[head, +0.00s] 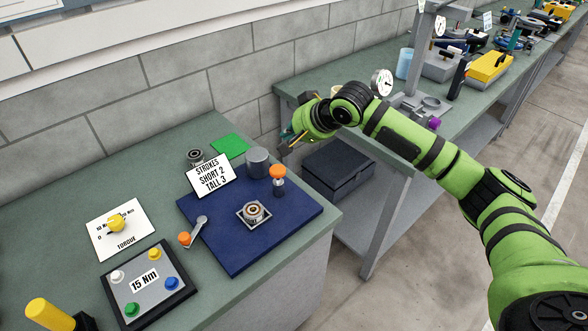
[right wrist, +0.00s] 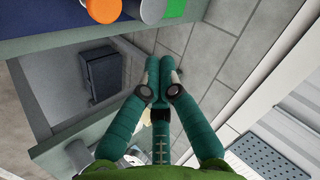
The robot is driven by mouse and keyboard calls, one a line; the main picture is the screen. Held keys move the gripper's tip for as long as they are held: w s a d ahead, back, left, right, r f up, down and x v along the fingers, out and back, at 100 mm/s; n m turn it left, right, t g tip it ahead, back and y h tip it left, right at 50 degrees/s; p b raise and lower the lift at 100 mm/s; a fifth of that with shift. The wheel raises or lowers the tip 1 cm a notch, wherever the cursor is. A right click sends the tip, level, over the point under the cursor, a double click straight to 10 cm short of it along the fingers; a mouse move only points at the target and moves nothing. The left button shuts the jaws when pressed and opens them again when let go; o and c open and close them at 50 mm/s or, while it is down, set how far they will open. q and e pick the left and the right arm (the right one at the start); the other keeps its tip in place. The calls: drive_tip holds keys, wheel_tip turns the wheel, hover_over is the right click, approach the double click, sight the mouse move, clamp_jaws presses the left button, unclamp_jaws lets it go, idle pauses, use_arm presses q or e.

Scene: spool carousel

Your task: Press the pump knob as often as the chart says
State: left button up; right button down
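The pump knob (head: 277,171) is an orange cap on a dark post at the back right of a blue plate (head: 236,249). What looks like the same knob shows at the top edge of the right wrist view (right wrist: 103,8). The white chart (head: 210,175) reads "STROKES SHORT 2 TALL 3". A round metal part (head: 254,211) sits in a square holder on the plate. My right gripper (head: 288,140) is behind the knob, by the wall, apart from it. Its fingers (right wrist: 160,75) lie together and empty in the right wrist view. My left gripper is not in view.
A grey cylinder (head: 257,162) stands left of the knob. An orange-tipped lever (head: 195,230), a button box (head: 148,283) reading "15 Nm" and a torque card (head: 121,229) are at the left. A second bench (head: 340,70) is at the right.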

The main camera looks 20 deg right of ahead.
drive_tip(key=a, duration=0.1)
drive_tip(key=a+r+n, duration=0.1)
drive_tip(key=shift+w+a+r, duration=0.15)
drive_tip(key=shift+a+r, duration=0.15)
drive_tip(key=shift+f, duration=0.1)
drive_tip(key=b, duration=0.8)
hover_over(280, 170)
wheel_tip(280, 170, down, 7)
drive_tip(key=shift+r, duration=0.15)
drive_tip(key=shift+f, duration=0.95)
drive_tip(key=shift+f, duration=0.1)
